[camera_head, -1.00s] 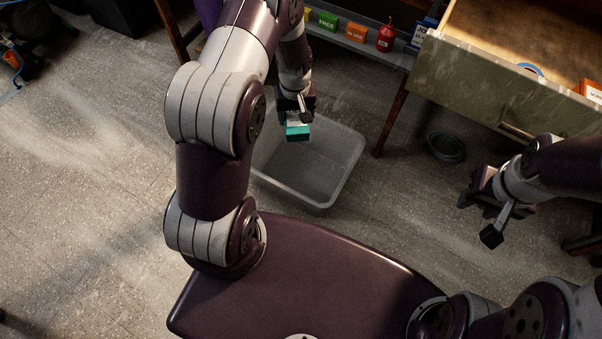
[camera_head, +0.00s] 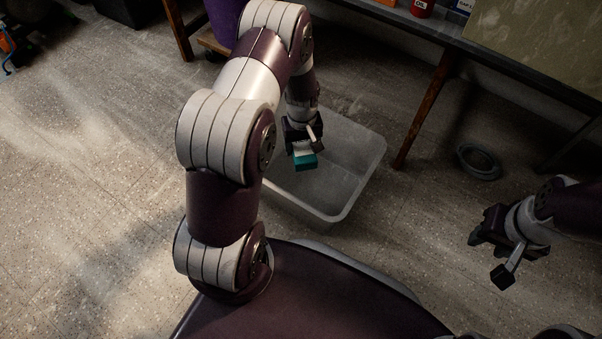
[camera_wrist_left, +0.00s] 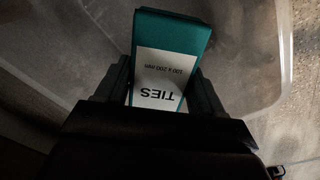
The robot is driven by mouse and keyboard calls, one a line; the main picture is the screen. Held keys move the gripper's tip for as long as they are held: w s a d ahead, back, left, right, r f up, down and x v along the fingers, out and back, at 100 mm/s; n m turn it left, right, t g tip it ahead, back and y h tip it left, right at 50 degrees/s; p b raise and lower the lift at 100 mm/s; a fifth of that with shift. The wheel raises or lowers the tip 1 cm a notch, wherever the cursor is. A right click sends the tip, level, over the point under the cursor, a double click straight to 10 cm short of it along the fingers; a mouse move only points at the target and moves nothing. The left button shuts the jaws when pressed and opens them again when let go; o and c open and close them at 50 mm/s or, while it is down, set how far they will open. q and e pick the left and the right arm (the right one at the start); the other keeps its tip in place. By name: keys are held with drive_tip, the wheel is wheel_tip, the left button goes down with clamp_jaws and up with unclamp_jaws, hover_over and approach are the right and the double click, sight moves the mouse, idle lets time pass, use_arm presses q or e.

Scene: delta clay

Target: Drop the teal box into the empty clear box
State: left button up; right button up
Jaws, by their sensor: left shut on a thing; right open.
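The teal box (camera_head: 306,163) has a white label reading "TIES", legible in the left wrist view (camera_wrist_left: 175,38). My left gripper (camera_head: 303,150) is shut on it, with a finger on each side of the box in the left wrist view. The clear box (camera_head: 345,185) is an open, translucent bin on the floor, and its visible inside is empty. In the head view the teal box appears over the clear box's opening; its exact height above the bottom is hard to tell. My right gripper (camera_head: 488,232) is open and empty, off to the right over the floor.
A round dark dish (camera_head: 478,161) lies on the floor right of the clear box. A wooden table leg (camera_head: 424,112) stands close to the clear box's right side. A purple bin (camera_head: 224,20) is at the back. Floor at the left is free.

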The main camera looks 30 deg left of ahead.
use_arm(q)
drive_tip(key=o, duration=1.2)
wheel_tip(320, 180, up, 13)
drive_tip(key=p, duration=0.8)
drive_tip(key=shift+f, duration=0.2)
drive_tip(key=shift+s, duration=0.1)
